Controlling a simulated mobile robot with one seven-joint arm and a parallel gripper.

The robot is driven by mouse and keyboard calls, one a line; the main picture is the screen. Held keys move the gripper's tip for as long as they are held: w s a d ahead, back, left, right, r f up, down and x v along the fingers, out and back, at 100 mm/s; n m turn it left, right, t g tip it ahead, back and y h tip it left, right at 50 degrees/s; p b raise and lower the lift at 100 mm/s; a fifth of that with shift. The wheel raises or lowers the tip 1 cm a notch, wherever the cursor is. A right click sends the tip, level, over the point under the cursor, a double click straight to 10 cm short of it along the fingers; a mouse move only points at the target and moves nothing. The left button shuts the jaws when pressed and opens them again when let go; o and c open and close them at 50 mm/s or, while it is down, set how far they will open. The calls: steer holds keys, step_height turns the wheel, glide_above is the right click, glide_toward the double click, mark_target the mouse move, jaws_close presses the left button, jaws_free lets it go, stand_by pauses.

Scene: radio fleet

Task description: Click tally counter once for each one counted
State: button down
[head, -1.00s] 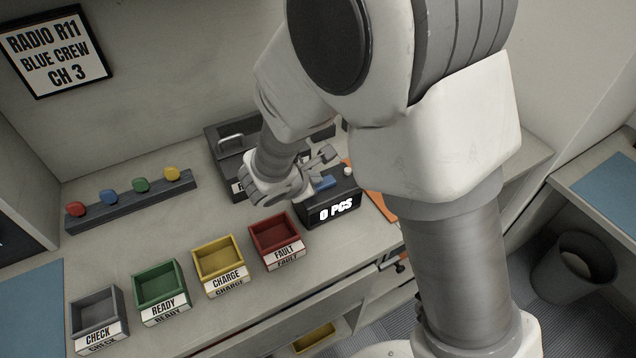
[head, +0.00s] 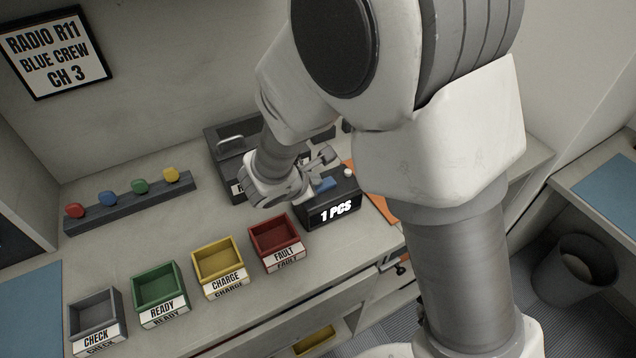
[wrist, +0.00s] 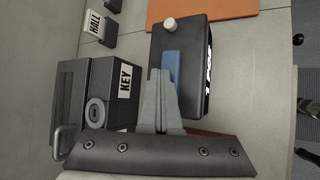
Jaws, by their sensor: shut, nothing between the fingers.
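The tally counter (head: 334,207) is a dark box on the bench with a display reading "1 PCS". It has a blue key (head: 325,184) on its top and a white knob (head: 348,172) beside that. In the wrist view the counter (wrist: 187,95) stands upright in the picture, with the blue key (wrist: 172,68) along it. My gripper (wrist: 163,75) is shut and empty, its fingertips at the near end of the blue key. I cannot tell whether they touch it. In the head view my gripper (head: 318,183) is partly hidden by my own wrist.
A dark box labelled KEY (wrist: 100,92) stands close left of my fingers in the wrist view. Red (head: 276,256), yellow (head: 219,277), green (head: 160,308) and grey (head: 97,328) trays line the bench front. A knob rack (head: 130,205) stands left.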

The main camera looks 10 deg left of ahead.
steer(key=shift+r+p, duration=0.3)
steer(key=shift+r, duration=0.45)
steer(key=shift+r+p, duration=1.7)
steer(key=shift+r, duration=0.85)
